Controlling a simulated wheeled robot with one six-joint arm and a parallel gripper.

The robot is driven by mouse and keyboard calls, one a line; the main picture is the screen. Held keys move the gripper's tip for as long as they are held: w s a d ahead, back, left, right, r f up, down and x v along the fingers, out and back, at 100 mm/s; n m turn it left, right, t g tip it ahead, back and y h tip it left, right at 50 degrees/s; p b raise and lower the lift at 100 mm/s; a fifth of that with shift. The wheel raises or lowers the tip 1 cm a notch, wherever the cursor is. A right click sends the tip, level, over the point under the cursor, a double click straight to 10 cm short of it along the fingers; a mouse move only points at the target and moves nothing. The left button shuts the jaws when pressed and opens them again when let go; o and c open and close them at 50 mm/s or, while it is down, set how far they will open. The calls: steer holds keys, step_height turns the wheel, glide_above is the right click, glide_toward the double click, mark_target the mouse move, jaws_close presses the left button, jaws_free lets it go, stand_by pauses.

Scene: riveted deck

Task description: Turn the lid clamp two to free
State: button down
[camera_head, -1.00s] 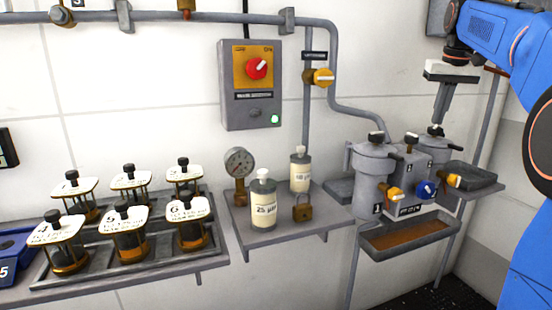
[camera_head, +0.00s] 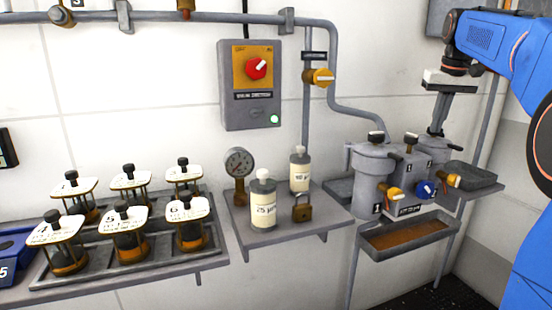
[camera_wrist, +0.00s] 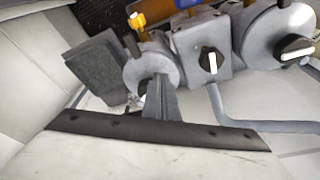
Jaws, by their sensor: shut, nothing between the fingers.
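The second filter housing (camera_head: 438,152) stands at the right of the grey filter unit, partly hidden. Its dark lid clamp (camera_head: 436,133) is at the top, just under my gripper (camera_head: 438,127). In the wrist view my gripper (camera_wrist: 163,88) reaches down over the round lid of the second housing (camera_wrist: 139,72). My fingers are together with nothing held, and they hide most of the clamp; I cannot tell its angle or whether they touch it. The first housing (camera_head: 372,165) at the left has its own dark clamp (camera_head: 376,135).
A middle block carries a black knob (camera_head: 411,138), also in the wrist view (camera_wrist: 208,60). Yellow and blue valve knobs (camera_head: 426,189) face the front above a drip tray (camera_head: 408,239). A grey pipe (camera_head: 345,104) runs behind. Bottles and a padlock (camera_head: 302,208) stand left.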

steer(key=shift+s+d, duration=0.25)
steer(key=shift+d, duration=0.45)
steer(key=shift+d, duration=0.8)
stand_by(0.4)
steer(key=shift+s, duration=0.3)
step_height(320, 180, up, 6)
stand_by(0.8)
steer(key=shift+w+a+f, duration=0.1)
steer(key=shift+a+f, duration=0.3)
steer(key=shift+f, duration=0.6)
steer(key=shift+w+a+f, duration=0.15)
steer(key=shift+a+f, duration=0.2)
steer(key=shift+f, duration=0.65)
steer(key=shift+w+a+f, duration=0.1)
steer(key=shift+a+f, duration=0.3)
steer(key=shift+f, duration=0.6)
